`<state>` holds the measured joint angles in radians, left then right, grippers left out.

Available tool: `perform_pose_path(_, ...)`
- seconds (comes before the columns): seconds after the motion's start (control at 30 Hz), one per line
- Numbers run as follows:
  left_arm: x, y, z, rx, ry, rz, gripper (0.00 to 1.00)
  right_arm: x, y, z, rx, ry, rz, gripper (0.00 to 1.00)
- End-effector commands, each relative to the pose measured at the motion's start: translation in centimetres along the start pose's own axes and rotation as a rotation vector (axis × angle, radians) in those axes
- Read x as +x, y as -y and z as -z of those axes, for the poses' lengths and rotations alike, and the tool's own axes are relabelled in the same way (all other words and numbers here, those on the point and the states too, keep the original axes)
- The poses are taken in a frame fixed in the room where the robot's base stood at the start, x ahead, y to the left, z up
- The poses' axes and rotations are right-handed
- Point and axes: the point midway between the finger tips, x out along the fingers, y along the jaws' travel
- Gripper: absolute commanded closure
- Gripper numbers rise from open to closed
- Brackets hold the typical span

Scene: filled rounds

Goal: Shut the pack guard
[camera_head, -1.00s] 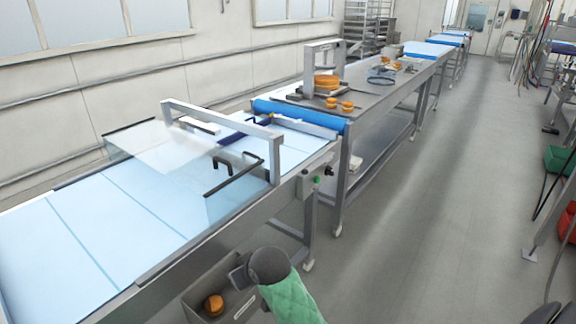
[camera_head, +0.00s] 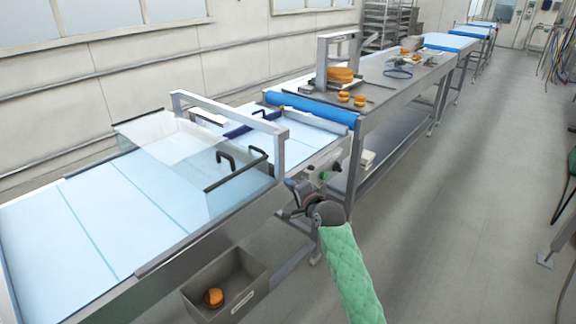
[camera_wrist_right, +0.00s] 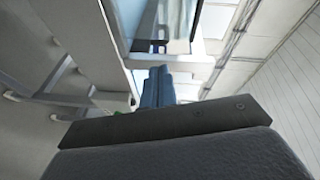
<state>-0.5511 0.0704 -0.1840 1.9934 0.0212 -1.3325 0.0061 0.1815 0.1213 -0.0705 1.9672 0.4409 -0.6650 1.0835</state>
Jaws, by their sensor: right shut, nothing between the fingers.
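The pack guard (camera_head: 235,190) is a set of clear panels with black edge strips and a black handle, standing over the pale blue belt (camera_head: 60,225) beside a grey metal arch (camera_head: 235,114). Its upper panel looks tilted; I cannot tell exactly how far it is open. My right gripper (camera_head: 291,188) is shut and empty, at the near side of the conveyor, right of the guard and close to the control buttons. It appears apart from the guard's handle. My left gripper is out of view.
A grey bin (camera_head: 257,277) with an orange round hangs at the conveyor's near side. A green button (camera_head: 323,176) is right beside my right gripper. A blue roller (camera_head: 310,107) and a steel table (camera_head: 390,90) with orange rounds lie beyond.

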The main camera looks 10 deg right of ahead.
Motion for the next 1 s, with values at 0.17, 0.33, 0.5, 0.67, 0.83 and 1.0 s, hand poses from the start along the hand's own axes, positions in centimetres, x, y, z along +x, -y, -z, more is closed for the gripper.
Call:
perform_pose_path(0.17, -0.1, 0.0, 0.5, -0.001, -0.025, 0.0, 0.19, -0.1, 1.5, 0.6, 0.191, -0.027, 0.078, 1.0)
perform_pose_path(0.33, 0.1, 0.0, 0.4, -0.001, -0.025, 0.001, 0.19, 0.1, 1.6, 0.6, 0.249, -0.025, 0.079, 1.0)
perform_pose_path(0.5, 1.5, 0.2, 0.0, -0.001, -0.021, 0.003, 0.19, 1.4, 1.8, 0.7, 0.25, -0.024, 0.078, 1.0)
perform_pose_path(0.67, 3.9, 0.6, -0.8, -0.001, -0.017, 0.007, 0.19, 3.5, 2.0, 0.8, 0.248, -0.025, 0.077, 1.0)
perform_pose_path(0.83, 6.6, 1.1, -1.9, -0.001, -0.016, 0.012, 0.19, 5.8, 2.1, 0.9, 0.248, -0.024, 0.076, 1.0)
perform_pose_path(1.0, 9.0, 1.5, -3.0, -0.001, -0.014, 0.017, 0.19, 7.8, 2.3, 1.0, 0.248, -0.025, 0.077, 1.0)
